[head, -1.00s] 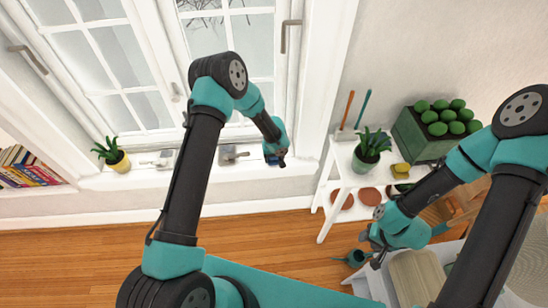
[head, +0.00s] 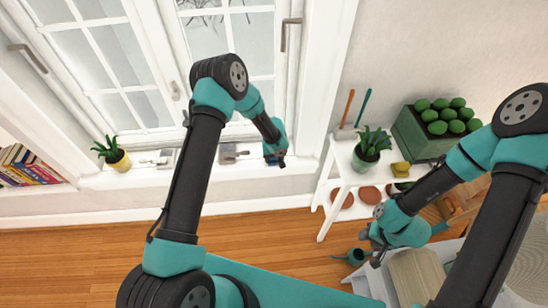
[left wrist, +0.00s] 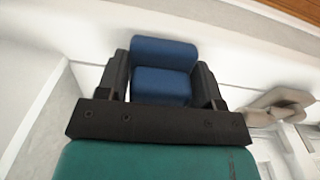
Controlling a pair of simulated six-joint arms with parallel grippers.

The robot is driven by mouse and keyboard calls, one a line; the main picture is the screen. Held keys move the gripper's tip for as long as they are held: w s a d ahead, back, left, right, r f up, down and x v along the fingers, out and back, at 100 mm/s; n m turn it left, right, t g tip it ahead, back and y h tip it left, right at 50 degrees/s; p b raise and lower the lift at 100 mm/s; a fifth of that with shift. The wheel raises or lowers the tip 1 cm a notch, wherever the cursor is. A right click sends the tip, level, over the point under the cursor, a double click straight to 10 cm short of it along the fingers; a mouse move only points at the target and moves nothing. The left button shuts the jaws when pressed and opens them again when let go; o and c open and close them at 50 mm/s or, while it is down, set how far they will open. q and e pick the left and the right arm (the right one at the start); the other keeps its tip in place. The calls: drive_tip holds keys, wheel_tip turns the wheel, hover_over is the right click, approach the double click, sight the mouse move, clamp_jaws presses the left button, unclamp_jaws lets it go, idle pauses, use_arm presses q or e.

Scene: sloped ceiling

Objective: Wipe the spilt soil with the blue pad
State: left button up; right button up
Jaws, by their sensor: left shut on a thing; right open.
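The blue pad (left wrist: 164,54) is between the two black fingers of my left gripper (left wrist: 163,85) in the left wrist view. The gripper is shut on it. In the head view my left gripper (head: 275,157) is at the right end of the white window sill (head: 130,180). The pad is mostly hidden there by the gripper. I cannot tell whether the pad touches the sill. I cannot make out any spilt soil in either view. My right gripper (head: 376,238) is open, at the lower right, near the white plant stand.
A yellow potted plant (head: 114,156) and metal window hardware (head: 232,153) are along the sill. The white stand (head: 335,208) holds a green potted plant (head: 371,152) and a green crate (head: 418,142). A teal watering can (head: 355,257) is near the lower right.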

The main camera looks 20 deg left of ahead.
use_arm(q)
drive_tip(key=shift+f, duration=0.35)
drive_tip(key=shift+w, duration=0.1)
drive_tip(key=shift+w+a+r, duration=0.1)
drive_tip(key=shift+w+a, duration=0.2)
drive_tip(key=shift+w, duration=0.45)
drive_tip(key=shift+w+a, duration=0.3)
drive_tip(key=shift+w, duration=0.45)
drive_tip(key=shift+w+a, duration=0.35)
drive_tip(key=shift+w, duration=0.4)
drive_tip(key=shift+w+a, duration=0.3)
drive_tip(key=shift+w, duration=0.45)
